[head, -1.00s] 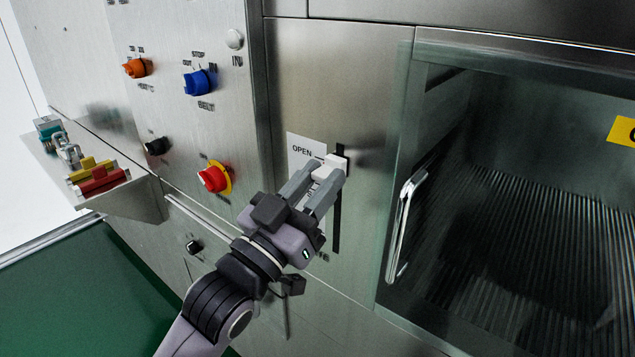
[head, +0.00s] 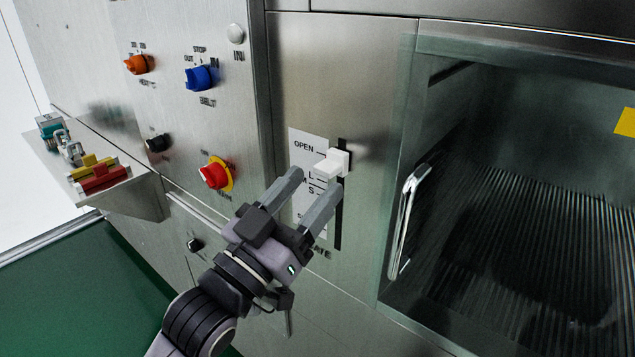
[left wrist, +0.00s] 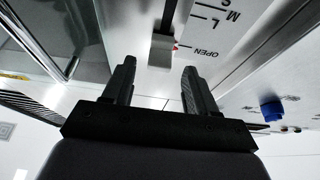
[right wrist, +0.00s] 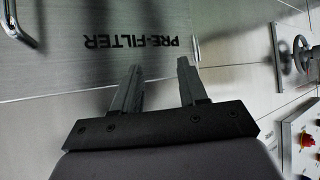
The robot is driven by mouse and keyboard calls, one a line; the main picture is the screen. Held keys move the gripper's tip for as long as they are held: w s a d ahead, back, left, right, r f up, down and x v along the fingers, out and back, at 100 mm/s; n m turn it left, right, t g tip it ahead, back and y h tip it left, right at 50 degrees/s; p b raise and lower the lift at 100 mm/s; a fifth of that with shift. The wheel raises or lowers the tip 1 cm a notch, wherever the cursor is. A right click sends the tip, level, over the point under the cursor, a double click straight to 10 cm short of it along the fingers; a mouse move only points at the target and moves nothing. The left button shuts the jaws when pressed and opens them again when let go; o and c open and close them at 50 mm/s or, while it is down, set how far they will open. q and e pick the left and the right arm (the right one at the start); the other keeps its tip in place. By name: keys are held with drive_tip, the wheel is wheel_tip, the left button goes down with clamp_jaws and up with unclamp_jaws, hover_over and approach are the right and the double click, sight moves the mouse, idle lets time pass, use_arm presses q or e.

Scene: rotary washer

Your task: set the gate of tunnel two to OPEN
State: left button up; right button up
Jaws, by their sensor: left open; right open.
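The white gate lever (head: 334,164) sits near the top of a black vertical slot (head: 339,215) in the steel panel, about level with or just below the OPEN mark. A white scale label (head: 303,150) beside it reads OPEN at the top, with L and S lower down. My left gripper (head: 312,185) is open and empty, a little below and in front of the lever, apart from it. In the left wrist view the lever (left wrist: 162,50) lies beyond the open fingers, near the OPEN line. My right gripper (right wrist: 158,78) is open and empty, facing a panel marked PRE-FILTER.
A chrome handle (head: 407,220) stands out on the glazed door to the right. Left of the slot are a red knob (head: 213,175), a blue knob (head: 199,78) and an orange knob (head: 136,64). A shelf (head: 140,197) with padlocks juts out at the left.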

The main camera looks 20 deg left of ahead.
use_arm(q)
drive_tip(key=shift+b+v, duration=0.45)
drive_tip(key=shift+v, duration=1.65)
use_arm(e)
drive_tip(key=shift+f, duration=0.65)
